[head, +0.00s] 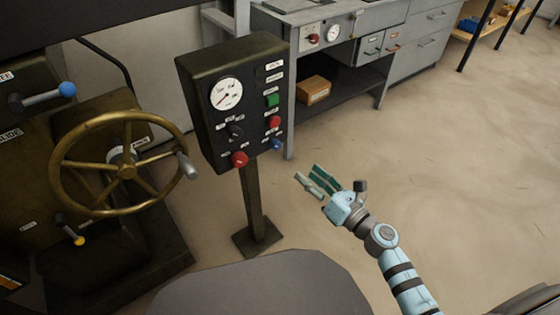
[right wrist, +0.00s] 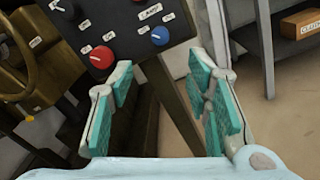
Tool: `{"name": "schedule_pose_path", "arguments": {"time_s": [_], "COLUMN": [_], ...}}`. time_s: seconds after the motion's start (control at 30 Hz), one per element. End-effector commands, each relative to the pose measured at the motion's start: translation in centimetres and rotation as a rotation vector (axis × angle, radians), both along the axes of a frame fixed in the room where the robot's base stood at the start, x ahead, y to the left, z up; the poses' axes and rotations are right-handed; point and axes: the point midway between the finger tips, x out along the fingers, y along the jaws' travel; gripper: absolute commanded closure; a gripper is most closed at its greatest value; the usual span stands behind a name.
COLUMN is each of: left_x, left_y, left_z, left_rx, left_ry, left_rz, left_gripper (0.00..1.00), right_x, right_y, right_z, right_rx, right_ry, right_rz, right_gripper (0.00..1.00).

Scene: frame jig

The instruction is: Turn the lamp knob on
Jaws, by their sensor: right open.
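A dark control panel (head: 205,125) stands on a post left of centre in the head view. A blue knob (head: 276,144) sits at its lower right, and it also shows in the right wrist view (right wrist: 160,35) with a small label above it that seems to read LAMP. Its white pointer mark is small. My right gripper (head: 312,179) is open and empty, below and to the right of the panel, apart from the knob. In the right wrist view its two fingers (right wrist: 162,95) are spread, with the blue knob beyond them. My left gripper is not in view.
The panel also carries a red knob (head: 239,159), a black knob (head: 235,130), a green button (head: 271,100), a red button (head: 274,121) and a gauge (head: 226,93). A brass handwheel (head: 127,172) stands at left. A workbench (head: 365,50) is behind. The floor at right is clear.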

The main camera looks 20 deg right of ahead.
Motion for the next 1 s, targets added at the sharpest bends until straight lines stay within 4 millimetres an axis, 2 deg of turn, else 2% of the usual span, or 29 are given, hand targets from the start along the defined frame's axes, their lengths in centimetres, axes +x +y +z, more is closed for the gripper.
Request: {"name": "schedule_pose_path", "arguments": {"time_s": [0.03, 0.17, 0.3, 0.43, 0.6, 0.87, 1.0], "left_x": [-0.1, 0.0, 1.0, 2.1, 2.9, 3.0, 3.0], "left_y": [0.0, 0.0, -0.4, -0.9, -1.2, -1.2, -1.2], "left_z": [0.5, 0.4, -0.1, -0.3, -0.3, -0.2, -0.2], "left_rx": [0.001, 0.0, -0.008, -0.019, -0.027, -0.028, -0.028], "left_ry": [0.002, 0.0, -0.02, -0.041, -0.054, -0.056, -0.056], "left_rz": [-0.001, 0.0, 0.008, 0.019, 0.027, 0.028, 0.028], "left_gripper": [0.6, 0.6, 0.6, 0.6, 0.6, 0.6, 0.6], "right_x": [0.9, 4.2, 8.1, 10.5, 11.9, 12.1, 12.1], "right_y": [0.4, 1.8, 3.5, 4.6, 5.2, 5.3, 5.3], "right_z": [0.5, 0.5, 0.2, 0.1, 0.2, 0.3, 0.3], "right_rx": [0.004, 0.009, 0.011, 0.01, 0.01, 0.01, 0.01], "right_ry": [-0.001, 0.002, 0.003, 0.005, 0.008, 0.008, 0.008], "right_rz": [-0.001, -0.003, -0.003, -0.004, -0.004, -0.004, -0.005], "right_gripper": [0.55, 0.55, 0.55, 0.55, 0.55, 0.55, 0.76]}}
